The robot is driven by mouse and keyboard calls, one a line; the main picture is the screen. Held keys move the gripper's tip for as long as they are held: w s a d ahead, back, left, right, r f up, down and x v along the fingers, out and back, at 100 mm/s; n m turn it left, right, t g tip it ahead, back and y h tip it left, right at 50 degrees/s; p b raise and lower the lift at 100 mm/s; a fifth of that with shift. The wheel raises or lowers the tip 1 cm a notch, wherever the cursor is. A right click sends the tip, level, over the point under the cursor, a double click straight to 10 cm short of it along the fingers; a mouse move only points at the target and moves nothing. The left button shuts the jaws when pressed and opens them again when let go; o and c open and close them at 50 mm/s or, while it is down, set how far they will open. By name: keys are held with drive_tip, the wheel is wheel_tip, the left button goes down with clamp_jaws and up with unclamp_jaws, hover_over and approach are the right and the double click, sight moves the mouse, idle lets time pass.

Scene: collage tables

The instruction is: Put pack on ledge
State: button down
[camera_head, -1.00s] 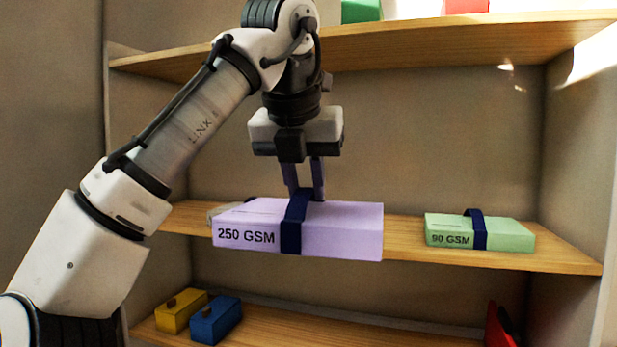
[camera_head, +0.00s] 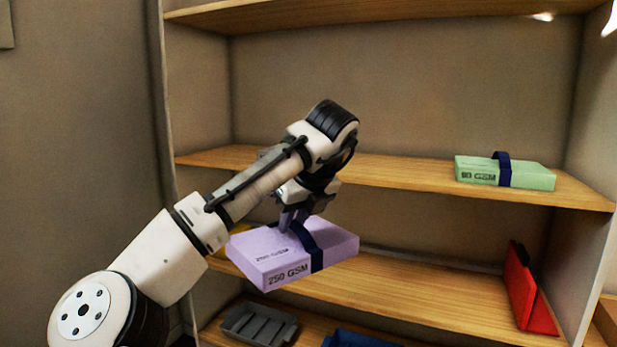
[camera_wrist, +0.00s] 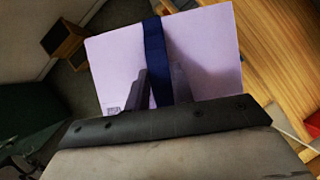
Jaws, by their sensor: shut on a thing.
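The lilac pack (camera_head: 285,255), marked 250 GSM, has a dark blue band around it. My gripper (camera_head: 290,222) is shut on the band at its top, and the pack hangs a little tilted in front of the shelf unit. In the wrist view the pack (camera_wrist: 212,50) lies below the fingers, with the band (camera_wrist: 155,55) between them. The upper shelf board (camera_head: 400,172) and the lower shelf board (camera_head: 430,300) stand behind it. I cannot tell which board the task calls the ledge.
A green 90 GSM pack (camera_head: 475,170) lies on the right of the upper board. A red object (camera_head: 525,290) leans at the right of the lower board. A grey tray (camera_head: 258,325) and a blue container (camera_head: 355,338) sit at the bottom. The lower board's middle is clear.

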wheel_tip(320, 180, down, 34)
drive_tip(key=w+a+n+g+y+b, duration=0.15)
drive_tip(key=n+g, duration=0.55)
drive_tip(key=n, duration=0.8)
drive_tip(key=s+d+f+n+g+h, duration=0.1)
drive_tip(key=s+d+f+n+h, duration=0.1)
drive_tip(key=f, duration=0.8)
drive_tip(key=s+d+f+n+g+h+b, duration=0.1)
drive_tip(key=s+d+f+n, duration=0.4)
drive_tip(key=f, duration=0.5)
drive_tip(key=s+d+f+n+g+h, duration=0.1)
drive_tip(key=s+f+n, duration=0.4)
drive_tip(key=f, duration=0.5)
drive_tip(key=shift+s+d+f+n+h+b, duration=0.35)
drive_tip(key=shift+s+d+h, duration=0.4)
drive_tip(key=shift+d, duration=0.4)
drive_tip(key=shift+d+r, duration=0.1)
